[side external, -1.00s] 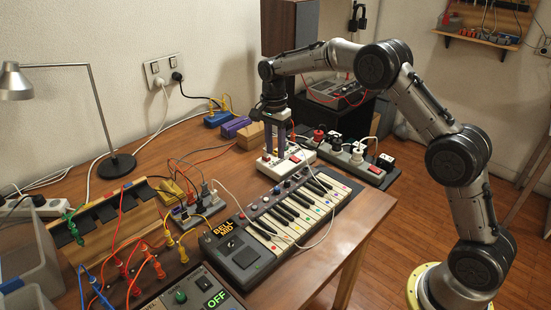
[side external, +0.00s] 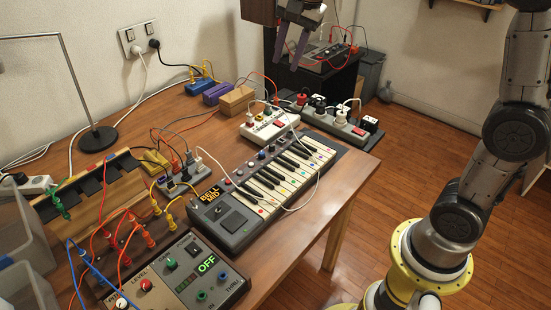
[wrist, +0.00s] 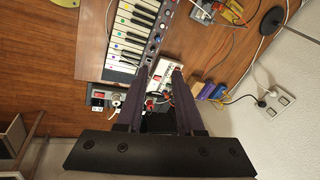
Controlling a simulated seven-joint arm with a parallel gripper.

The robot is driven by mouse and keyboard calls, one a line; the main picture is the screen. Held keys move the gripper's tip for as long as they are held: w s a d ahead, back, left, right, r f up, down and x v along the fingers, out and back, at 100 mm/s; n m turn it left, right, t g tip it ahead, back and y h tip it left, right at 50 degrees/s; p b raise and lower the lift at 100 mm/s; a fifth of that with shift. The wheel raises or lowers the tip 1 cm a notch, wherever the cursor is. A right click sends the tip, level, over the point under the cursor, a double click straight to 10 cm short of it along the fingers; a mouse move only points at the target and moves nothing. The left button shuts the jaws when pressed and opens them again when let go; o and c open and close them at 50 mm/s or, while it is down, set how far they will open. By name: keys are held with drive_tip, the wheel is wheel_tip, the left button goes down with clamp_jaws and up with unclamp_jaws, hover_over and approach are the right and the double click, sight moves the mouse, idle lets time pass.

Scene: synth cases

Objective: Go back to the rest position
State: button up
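My gripper (side external: 291,58) hangs at the top of the side view, raised well above the back of the table. Its two dark purple fingers stand apart with nothing visible between them. The wrist view also shows my gripper (wrist: 158,74) open and empty, with the fingers pointing toward the table. The white power strip (side external: 262,131) lies on the table below it, apart from the fingers; it has plugs in it and a red switch. Most of my upper arm is out of frame in the side view.
A keyboard (side external: 236,222) lies near the table's front edge. Blue, purple and wooden blocks (side external: 238,101) stand near the wall. Loose cables cross the table. A lamp (side external: 98,138) stands at left.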

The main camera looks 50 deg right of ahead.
drive_tip(key=s+r+n+t, duration=0.1)
drive_tip(key=s+r+n, duration=0.1)
drive_tip(key=s, duration=0.6)
drive_tip(key=s+a+f+n, duration=0.1)
drive_tip(key=s+f+n, duration=0.4)
drive_tip(key=s, duration=0.3)
drive_tip(key=s+f+n+t, duration=0.1)
drive_tip(key=s+f+n, duration=0.4)
drive_tip(key=s+n, duration=0.2)
drive_tip(key=shift+s+a, duration=0.35)
drive_tip(key=shift+s, duration=0.65)
